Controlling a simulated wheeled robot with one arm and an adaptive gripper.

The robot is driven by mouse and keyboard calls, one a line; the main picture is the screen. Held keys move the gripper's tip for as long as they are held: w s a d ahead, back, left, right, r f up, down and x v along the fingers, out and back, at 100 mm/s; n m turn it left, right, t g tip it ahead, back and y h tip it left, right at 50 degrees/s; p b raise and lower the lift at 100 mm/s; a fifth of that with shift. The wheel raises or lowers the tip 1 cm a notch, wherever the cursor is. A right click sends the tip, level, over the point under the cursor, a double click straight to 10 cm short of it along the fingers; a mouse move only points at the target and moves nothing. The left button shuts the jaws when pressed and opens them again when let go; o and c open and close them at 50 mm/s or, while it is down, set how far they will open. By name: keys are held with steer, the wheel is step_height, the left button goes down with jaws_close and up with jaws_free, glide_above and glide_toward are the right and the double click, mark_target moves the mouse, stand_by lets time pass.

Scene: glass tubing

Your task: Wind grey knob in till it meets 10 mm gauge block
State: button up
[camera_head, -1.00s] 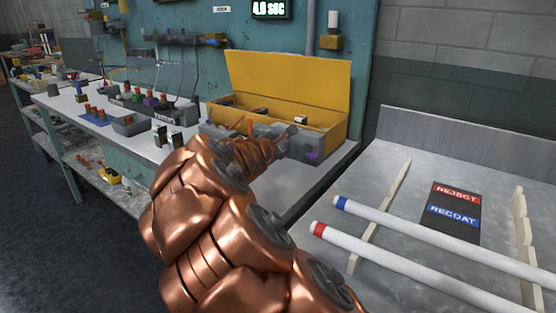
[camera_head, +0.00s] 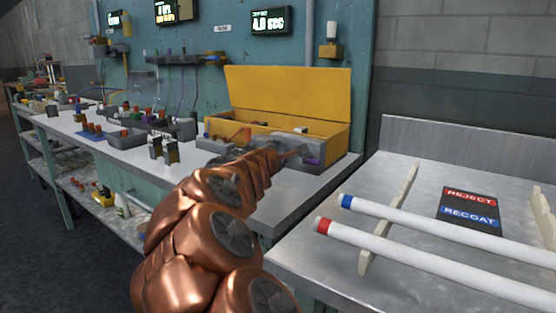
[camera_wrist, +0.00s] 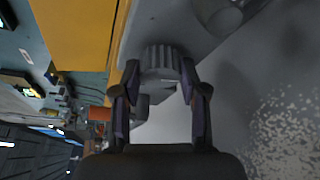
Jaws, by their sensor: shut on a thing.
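The grey ribbed knob (camera_wrist: 160,62) sits at the upper middle of the wrist view, against a larger grey body (camera_wrist: 150,25). My gripper (camera_wrist: 160,72) has one dark finger on each side of the knob and is shut on it. In the head view my gripper (camera_head: 296,151) is small and at the grey fixture (camera_head: 330,150) in front of the yellow box. My copper arm hides part of that fixture. I cannot make out the 10 mm gauge block for sure, nor the gap between it and the knob.
The open yellow box (camera_head: 287,98) stands close behind the fixture, lid up. Several small parts and bins fill the bench (camera_head: 125,155) to the left. At right, two white tubes (camera_head: 440,265) rest on notched rails above a metal table. The bench's front right corner is clear.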

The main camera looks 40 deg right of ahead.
stand_by(0.4)
steer(key=o, duration=1.1)
steer(key=shift+o, duration=0.2)
steer(key=shift+v, duration=6)
steer(key=shift+f, duration=0.1)
